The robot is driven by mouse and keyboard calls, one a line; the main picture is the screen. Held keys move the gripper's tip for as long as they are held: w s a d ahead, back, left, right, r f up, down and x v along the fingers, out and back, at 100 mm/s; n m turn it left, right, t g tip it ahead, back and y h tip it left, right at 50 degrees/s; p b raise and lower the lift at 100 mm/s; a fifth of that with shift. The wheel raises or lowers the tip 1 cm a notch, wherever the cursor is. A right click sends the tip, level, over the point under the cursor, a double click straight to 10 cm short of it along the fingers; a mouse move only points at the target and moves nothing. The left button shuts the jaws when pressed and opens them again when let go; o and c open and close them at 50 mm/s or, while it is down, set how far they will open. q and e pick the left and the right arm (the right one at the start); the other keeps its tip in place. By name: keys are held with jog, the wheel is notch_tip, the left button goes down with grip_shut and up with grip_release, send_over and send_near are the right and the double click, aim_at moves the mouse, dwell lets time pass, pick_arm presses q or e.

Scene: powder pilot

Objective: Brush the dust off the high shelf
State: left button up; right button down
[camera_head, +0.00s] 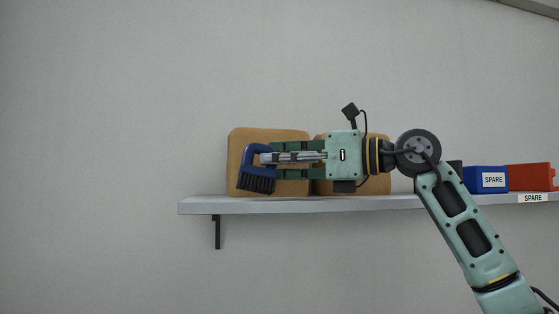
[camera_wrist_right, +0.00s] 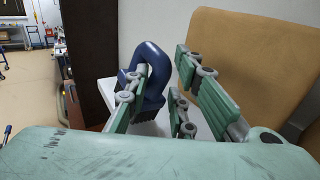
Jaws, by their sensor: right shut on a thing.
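The high shelf (camera_head: 300,207) is a long pale board on a black bracket against the wall. My right gripper (camera_head: 268,158) is shut on a blue brush (camera_head: 246,162) with dark bristles. The bristles point down, just above or at the shelf top near its left end; contact cannot be told. The brush (camera_wrist_right: 152,75) also shows between the fingers in the right wrist view. No dust can be made out at this size. My left gripper is not in view.
Two tan upright boxes or boards (camera_head: 237,150) stand on the shelf behind my right gripper. Blue (camera_head: 473,179) and red (camera_head: 530,176) bins stand further right, with "SPARE" labels. The wall left of the shelf is bare.

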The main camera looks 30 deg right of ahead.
jog(key=shift+f+b, duration=0.3)
jog(key=shift+f, duration=0.15)
jog(key=shift+d, duration=0.1)
